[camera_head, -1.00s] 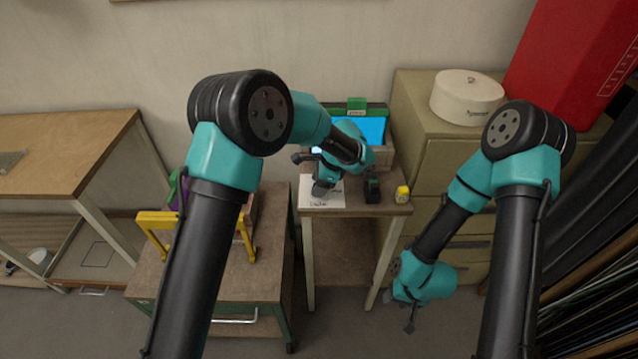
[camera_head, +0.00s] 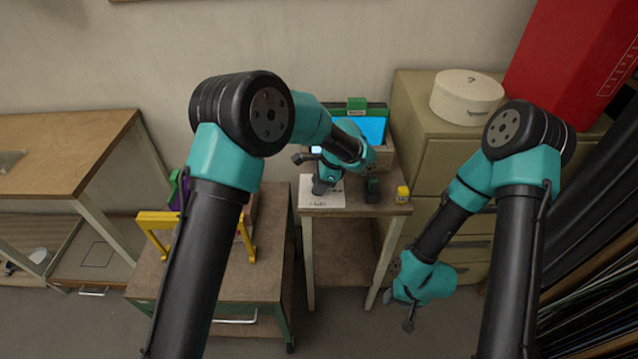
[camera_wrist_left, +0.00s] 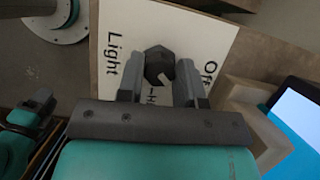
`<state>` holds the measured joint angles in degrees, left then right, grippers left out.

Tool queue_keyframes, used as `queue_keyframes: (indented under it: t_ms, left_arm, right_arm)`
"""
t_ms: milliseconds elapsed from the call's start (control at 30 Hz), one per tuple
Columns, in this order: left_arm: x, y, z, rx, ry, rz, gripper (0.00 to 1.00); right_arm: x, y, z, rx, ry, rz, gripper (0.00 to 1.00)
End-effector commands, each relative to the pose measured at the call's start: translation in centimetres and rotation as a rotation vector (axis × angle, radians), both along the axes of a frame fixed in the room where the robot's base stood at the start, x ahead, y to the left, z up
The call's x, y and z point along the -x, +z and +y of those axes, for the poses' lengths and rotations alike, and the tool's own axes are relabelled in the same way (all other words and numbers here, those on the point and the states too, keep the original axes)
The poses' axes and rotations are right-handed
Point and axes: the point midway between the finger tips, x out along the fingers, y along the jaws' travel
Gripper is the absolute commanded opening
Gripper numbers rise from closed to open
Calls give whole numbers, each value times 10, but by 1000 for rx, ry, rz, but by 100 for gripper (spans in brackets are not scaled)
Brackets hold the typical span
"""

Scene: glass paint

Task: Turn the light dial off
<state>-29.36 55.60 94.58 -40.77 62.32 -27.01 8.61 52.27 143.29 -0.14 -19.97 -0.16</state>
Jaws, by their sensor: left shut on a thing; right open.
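The light dial (camera_wrist_left: 157,60) is a dark, many-sided knob with a pale mark on it. It stands on a white panel (camera_wrist_left: 112,22) lettered "Light" and "Off"; more lettering by the knob is partly hidden. The panel also shows in the head view (camera_head: 335,198) on the small table. My left gripper (camera_wrist_left: 160,72) is shut on the dial, one finger on each side. In the head view my left gripper (camera_head: 320,186) points down at the panel and hides the dial. My right gripper (camera_head: 408,318) is open and empty, low in front of the drawer cabinet.
A blue-screened device (camera_head: 371,129) stands behind the panel. A dark green-and-black object (camera_head: 372,190) and a small yellow container (camera_head: 403,193) are right of it. A yellow frame (camera_head: 160,217) stands on the left cart. The floor between the cart and small table is clear.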

Motion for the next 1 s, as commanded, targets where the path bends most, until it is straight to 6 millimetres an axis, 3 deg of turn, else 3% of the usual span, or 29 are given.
queue_keyframes:
  t_ms: [1000]
  left_arm:
    - [-2, 0, 1, 1, 699, 0, 10]
  right_arm:
    - [0, 0, 0, 0, 0, 0, 43]
